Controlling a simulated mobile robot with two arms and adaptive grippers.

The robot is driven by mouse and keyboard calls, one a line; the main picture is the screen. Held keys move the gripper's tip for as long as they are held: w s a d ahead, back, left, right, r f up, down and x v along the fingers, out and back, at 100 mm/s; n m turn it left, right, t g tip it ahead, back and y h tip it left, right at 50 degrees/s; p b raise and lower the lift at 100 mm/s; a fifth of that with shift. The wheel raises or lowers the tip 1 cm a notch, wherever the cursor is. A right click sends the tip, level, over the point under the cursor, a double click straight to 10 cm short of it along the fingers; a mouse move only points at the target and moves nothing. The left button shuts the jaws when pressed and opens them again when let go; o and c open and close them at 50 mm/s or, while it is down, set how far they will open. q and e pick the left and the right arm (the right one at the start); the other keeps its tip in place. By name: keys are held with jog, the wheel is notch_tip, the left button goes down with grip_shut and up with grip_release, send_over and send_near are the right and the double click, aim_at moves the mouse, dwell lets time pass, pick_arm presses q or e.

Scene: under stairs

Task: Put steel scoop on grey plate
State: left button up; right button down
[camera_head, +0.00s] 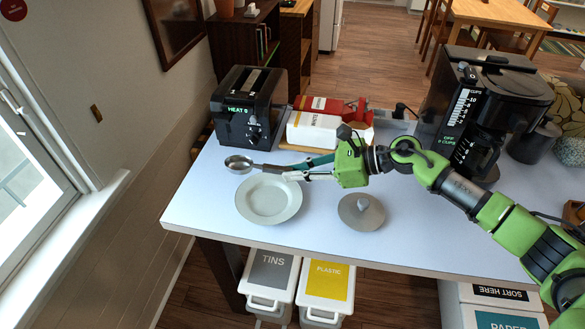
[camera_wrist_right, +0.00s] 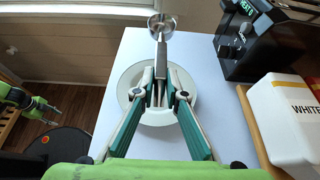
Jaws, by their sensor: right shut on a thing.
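The steel scoop (camera_head: 238,164) has a round bowl and a dark grip; its bowl also shows in the right wrist view (camera_wrist_right: 162,23). My right gripper (camera_head: 293,172) is shut on its handle (camera_wrist_right: 160,62), bowl pointing away from the gripper. In the head view the scoop shows just behind the grey plate's far rim. The round grey plate (camera_head: 268,201) lies empty on the white table. In the wrist view the fingers (camera_wrist_right: 161,92) and handle cover part of the plate (camera_wrist_right: 129,82). My left gripper (camera_wrist_right: 50,115) shows small at the wrist view's left edge, fingers apart, off the table.
A grey round lid-like disc with a knob (camera_head: 361,212) lies right of the plate. A black toaster (camera_head: 250,110), a white box (camera_head: 316,129) and a red box (camera_head: 331,106) stand behind. A coffee maker (camera_head: 485,110) stands right. The table's front left is clear.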

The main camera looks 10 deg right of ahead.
jog(key=shift+f, duration=0.35)
jog(key=shift+d+f+b, duration=0.1)
jog(key=shift+f+b, duration=0.3)
jog(key=b, duration=0.4)
send_over(296, 201)
notch_tip(296, 201, down, 5)
pick_arm(q)
notch_tip(296, 201, down, 6)
jog(key=b, duration=0.1)
jog(key=shift+f, duration=0.2)
pick_arm(e)
jog(key=shift+f, duration=0.65)
pick_arm(q)
jog(key=shift+d, duration=0.1)
pick_arm(e)
jog(key=c, duration=1.5)
grip_release()
pick_arm(q)
jog(key=shift+d, duration=0.2)
jog(key=shift+r, duration=0.1)
